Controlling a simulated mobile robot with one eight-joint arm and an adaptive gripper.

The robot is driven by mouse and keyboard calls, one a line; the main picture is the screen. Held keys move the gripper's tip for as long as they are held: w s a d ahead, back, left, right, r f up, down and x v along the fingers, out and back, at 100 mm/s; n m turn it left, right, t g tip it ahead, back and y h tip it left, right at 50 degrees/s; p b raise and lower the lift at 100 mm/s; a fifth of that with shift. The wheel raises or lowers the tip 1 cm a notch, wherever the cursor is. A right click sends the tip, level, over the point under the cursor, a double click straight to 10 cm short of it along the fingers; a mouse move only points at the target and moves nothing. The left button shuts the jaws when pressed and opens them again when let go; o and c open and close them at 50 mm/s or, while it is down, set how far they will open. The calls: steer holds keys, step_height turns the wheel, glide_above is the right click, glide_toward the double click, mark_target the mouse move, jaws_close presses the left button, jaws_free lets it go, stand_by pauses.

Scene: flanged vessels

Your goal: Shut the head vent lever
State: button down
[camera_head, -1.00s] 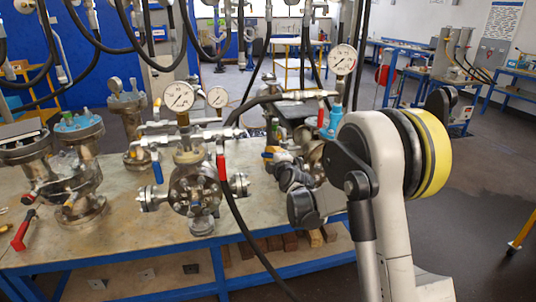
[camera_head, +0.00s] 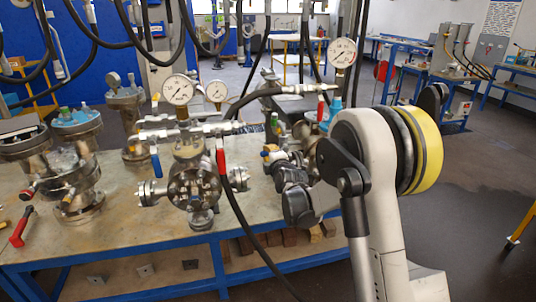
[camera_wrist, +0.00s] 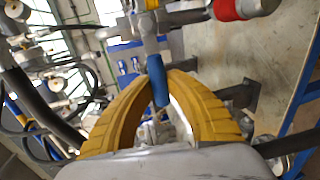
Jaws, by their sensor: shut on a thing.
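In the wrist view, the two yellow fingers of my gripper (camera_wrist: 162,84) close around a blue lever handle (camera_wrist: 158,80). The handle hangs from a metal valve fitting (camera_wrist: 147,24) at the top of that view. In the head view, my arm reaches to the vessel at the right of the bench, and my fingers cannot be made out clearly there. The middle flanged vessel (camera_head: 194,187) carries a blue lever (camera_head: 155,163) and a red lever (camera_head: 221,162), both hanging down. I cannot tell which lever is the head vent lever from its look alone.
Pressure gauges (camera_head: 178,89) stand above the vessels, and a black hose (camera_head: 238,212) hangs over the bench (camera_head: 120,230). Another flanged vessel (camera_head: 78,130) stands at left near a red-handled tool (camera_head: 22,227). A red fitting (camera_wrist: 230,9) is close beside my gripper.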

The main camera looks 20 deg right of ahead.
steer(key=c, duration=1.3)
jaws_free()
steer(key=shift+f, duration=0.1)
steer(key=shift+c, duration=0.2)
steer(key=shift+s, duration=0.1)
steer(key=s+r, duration=0.2)
steer(key=s, duration=0.9)
steer(key=shift+s+r, duration=0.2)
steer(key=shift+s, duration=0.15)
